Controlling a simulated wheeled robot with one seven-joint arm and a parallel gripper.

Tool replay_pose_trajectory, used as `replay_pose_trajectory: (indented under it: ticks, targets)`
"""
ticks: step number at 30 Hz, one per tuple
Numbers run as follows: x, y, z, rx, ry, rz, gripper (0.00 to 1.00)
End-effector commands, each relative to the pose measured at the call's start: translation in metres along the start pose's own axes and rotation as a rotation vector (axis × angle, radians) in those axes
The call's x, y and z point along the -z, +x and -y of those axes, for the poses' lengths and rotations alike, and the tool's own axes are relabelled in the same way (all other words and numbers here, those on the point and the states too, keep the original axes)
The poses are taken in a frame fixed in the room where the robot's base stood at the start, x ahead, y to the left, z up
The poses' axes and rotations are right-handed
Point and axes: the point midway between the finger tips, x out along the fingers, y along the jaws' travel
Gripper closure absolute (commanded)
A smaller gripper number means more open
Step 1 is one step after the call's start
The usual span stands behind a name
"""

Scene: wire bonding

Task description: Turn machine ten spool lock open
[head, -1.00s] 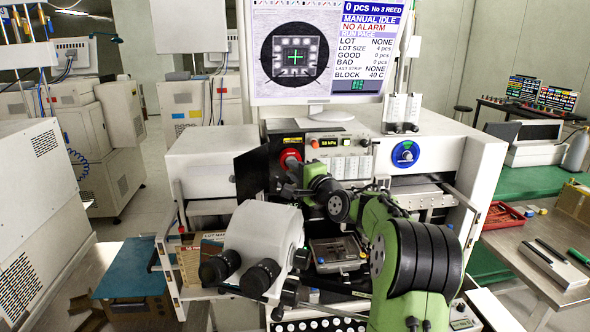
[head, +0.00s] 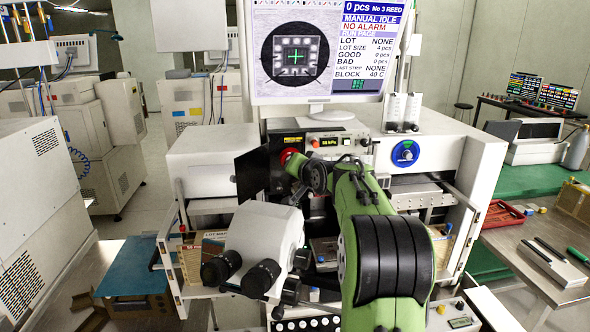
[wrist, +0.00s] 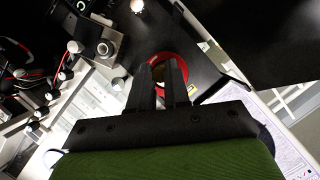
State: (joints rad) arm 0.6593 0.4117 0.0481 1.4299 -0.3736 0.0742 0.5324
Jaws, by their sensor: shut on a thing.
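A round red part (head: 290,156), which I take for the spool lock, sits on the front of the bonding machine's upper housing, just right of a black panel. My gripper (head: 293,166) is up against it in the head view, and my arm hides part of it. In the wrist view my gripper's two dark fingers (wrist: 160,73) reach over the red disc (wrist: 184,65) and are shut on its middle. The fingers mostly cover that middle, and I cannot read which way the lock is turned.
The black panel (head: 251,173) stands close left of my gripper. A white microscope head with black eyepieces (head: 262,277) is in front, below it. A blue dial (head: 405,153) is on the machine to the right. The monitor (head: 317,50) is above.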

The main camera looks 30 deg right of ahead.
Motion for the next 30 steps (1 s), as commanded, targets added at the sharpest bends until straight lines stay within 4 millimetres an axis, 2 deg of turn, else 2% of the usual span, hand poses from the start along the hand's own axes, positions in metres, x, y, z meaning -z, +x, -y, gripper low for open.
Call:
replay_pose_trajectory:
  ticks: [6,15,30]
  targets:
    - [-0.0014,0.0005,0.0016,-0.067,-0.165,0.001,1.00]
    - [-0.0016,0.0006,0.0017,-0.131,-0.317,0.002,1.00]
    - [-0.0011,0.0005,0.0014,-0.158,-0.378,0.002,1.00]
